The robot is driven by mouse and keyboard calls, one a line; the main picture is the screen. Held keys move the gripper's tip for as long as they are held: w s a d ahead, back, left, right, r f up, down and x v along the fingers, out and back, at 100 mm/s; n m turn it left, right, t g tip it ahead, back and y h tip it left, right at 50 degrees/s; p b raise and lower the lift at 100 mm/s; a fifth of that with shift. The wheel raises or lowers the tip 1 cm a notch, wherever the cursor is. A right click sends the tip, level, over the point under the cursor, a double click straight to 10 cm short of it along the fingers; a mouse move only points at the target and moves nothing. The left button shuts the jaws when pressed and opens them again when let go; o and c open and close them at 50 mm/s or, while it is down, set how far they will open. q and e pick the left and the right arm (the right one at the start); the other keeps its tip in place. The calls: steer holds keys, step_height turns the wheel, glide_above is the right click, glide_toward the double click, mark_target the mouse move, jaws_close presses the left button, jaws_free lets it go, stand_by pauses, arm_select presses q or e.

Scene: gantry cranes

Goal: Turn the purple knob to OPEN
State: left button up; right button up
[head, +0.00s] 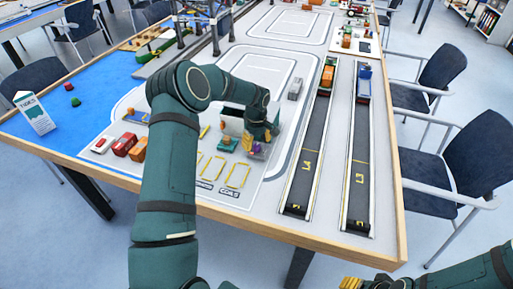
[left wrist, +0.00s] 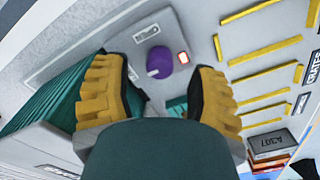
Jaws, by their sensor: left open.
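The purple knob (left wrist: 159,60) sits on a grey panel (left wrist: 118,62) in the left wrist view, with a pale pointer mark at its lower left edge. In the head view my left gripper (head: 258,133) hides most of the panel. My right gripper (head: 354,284) is at the bottom edge, mostly cut off.
A green-and-white tent card (head: 34,113) stands on the blue area. Chairs (head: 475,150) flank the table.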

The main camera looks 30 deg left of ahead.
arm_select(q)
steer(key=shift+f, duration=1)
jaws_close()
